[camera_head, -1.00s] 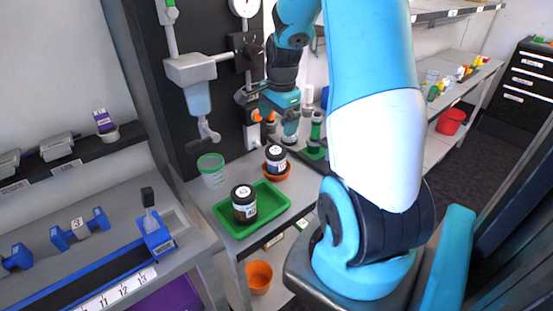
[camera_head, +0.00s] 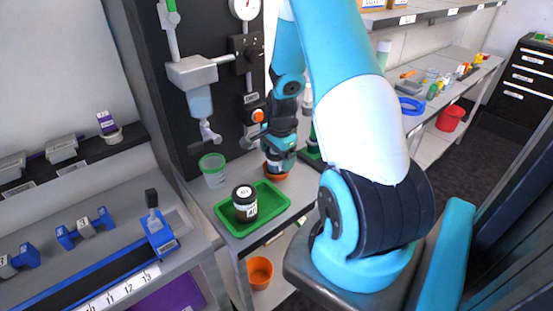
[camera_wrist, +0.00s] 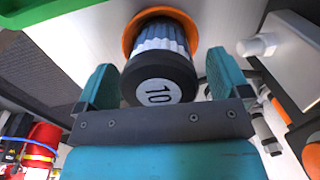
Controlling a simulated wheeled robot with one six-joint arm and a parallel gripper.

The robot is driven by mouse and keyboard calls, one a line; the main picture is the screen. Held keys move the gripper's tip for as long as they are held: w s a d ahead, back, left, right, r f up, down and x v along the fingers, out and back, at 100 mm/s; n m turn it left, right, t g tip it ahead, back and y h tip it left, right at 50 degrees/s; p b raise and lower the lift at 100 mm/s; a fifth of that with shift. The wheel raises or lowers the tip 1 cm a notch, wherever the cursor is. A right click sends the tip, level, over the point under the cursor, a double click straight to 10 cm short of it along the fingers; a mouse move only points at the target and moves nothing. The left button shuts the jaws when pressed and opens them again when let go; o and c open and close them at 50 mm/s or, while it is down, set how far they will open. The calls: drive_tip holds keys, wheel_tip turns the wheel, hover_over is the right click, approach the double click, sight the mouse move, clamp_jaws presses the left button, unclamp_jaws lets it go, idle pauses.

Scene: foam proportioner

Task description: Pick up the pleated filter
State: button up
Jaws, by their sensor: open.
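The pleated filter (camera_wrist: 158,60) has a black cap marked 10 and pleated grey-white sides. It stands upright in an orange dish (camera_wrist: 130,38) on the bench. In the wrist view my gripper (camera_wrist: 160,68) is open, with one teal finger on each side of the filter. Gaps show between the fingers and the filter, so it is not gripped. In the head view my gripper (camera_head: 280,160) is over the orange dish (camera_head: 270,176) and hides most of the filter.
A green tray (camera_head: 222,219) with a black-capped jar (camera_head: 245,204) is at the near left of my gripper. A green-rimmed cup (camera_head: 213,172) stands behind the tray. The dark panel with a dispenser (camera_head: 196,72) rises behind. An orange bucket (camera_head: 260,271) sits below.

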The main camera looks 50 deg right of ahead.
drive_tip(key=c, duration=1.1)
